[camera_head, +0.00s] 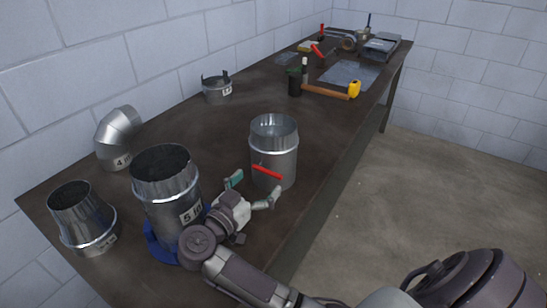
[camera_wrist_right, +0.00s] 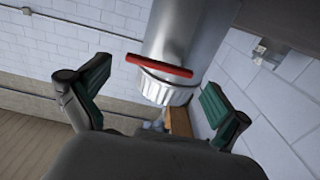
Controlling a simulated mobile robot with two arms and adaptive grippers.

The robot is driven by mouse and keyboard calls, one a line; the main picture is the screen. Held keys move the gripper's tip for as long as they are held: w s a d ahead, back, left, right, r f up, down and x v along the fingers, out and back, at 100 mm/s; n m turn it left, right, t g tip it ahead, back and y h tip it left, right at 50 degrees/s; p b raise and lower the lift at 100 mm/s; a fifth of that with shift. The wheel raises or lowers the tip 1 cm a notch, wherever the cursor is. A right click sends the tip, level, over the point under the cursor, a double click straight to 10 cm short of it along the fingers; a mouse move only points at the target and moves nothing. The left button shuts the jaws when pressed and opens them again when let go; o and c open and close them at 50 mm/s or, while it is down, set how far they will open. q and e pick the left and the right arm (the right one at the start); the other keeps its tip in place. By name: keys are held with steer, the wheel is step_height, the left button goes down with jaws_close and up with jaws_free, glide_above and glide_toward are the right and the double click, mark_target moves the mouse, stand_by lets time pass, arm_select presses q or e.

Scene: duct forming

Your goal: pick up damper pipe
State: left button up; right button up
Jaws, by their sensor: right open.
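The damper pipe (camera_head: 275,134) is a shiny metal cylinder with a red handle (camera_head: 267,172) low on its near side. It stands upright near the table's front edge. My right gripper (camera_head: 253,189) is open and empty just in front of it, with its fingers pointing toward the pipe. In the right wrist view, the pipe (camera_wrist_right: 190,30) and its red handle (camera_wrist_right: 160,65) show beyond and between the two open green-padded fingers of the right gripper (camera_wrist_right: 152,90). No contact is clear. My left gripper is not in view.
A pipe marked 5 (camera_head: 165,185) on a blue base (camera_head: 157,244) stands close left of my right gripper. A cone-shaped reducer (camera_head: 82,222), an elbow (camera_head: 117,137) and a short collar (camera_head: 217,90) are farther left and back. A hammer (camera_head: 325,92) and other tools lie at the far end.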

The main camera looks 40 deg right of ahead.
mark_target(266, 171)
steer(key=b+x, duration=0.2)
steer(key=x, duration=0.1)
steer(key=shift+w+d, duration=0.2)
steer(key=shift+d, duration=0.15)
steer(key=shift+w+d+r, duration=0.1)
steer(key=shift+r, duration=0.15)
steer(key=c, duration=1)
steer(key=shift+c, duration=0.8)
steer(key=shift+r, duration=0.1)
